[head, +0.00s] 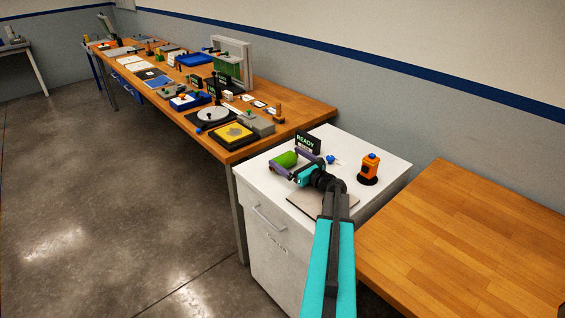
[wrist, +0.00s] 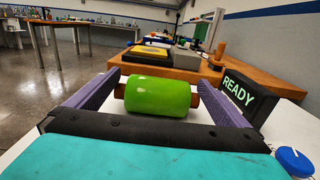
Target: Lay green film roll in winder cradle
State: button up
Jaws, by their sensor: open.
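The green film roll (head: 286,159) is near the far left of the white cabinet top. In the wrist view the roll (wrist: 158,95) lies crosswise, with brown core ends showing at both sides. My gripper (head: 284,157) is open, with its purple fingers on either side of the roll. In the wrist view the gripper (wrist: 158,82) has one finger by each core end; I cannot tell whether they touch. What bears the roll from below is hidden. I cannot make out the winder cradle for certain. A READY sign (head: 308,143) stands just behind the roll; it also shows in the wrist view (wrist: 238,92).
A blue knob (head: 330,159) and an orange device (head: 370,166) on a black disc are on the cabinet top (head: 385,150). A long wooden bench (head: 300,108) beyond holds many items. A bare wooden table (head: 470,235) is at the right.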

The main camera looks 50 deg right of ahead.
aim_at(284, 155)
jog(key=shift+w+d+p, duration=0.1)
jog(key=shift+w+p, duration=0.25)
jog(key=shift+w, duration=0.95)
jog(key=c, duration=1.5)
jog(key=shift+r, duration=0.15)
jog(key=shift+r+b, duration=0.65)
jog(key=shift+r, duration=0.4)
jog(key=s+a+r, duration=0.1)
jog(key=s+a, duration=0.1)
jog(key=a, duration=0.2)
jog(key=s+a+r, duration=0.1)
jog(key=s+a, duration=0.1)
jog(key=a, duration=0.2)
jog(key=s+a, duration=0.2)
jog(key=a, duration=0.1)
jog(key=shift+s+a+r, duration=0.25)
jog(key=shift+a+r, duration=0.15)
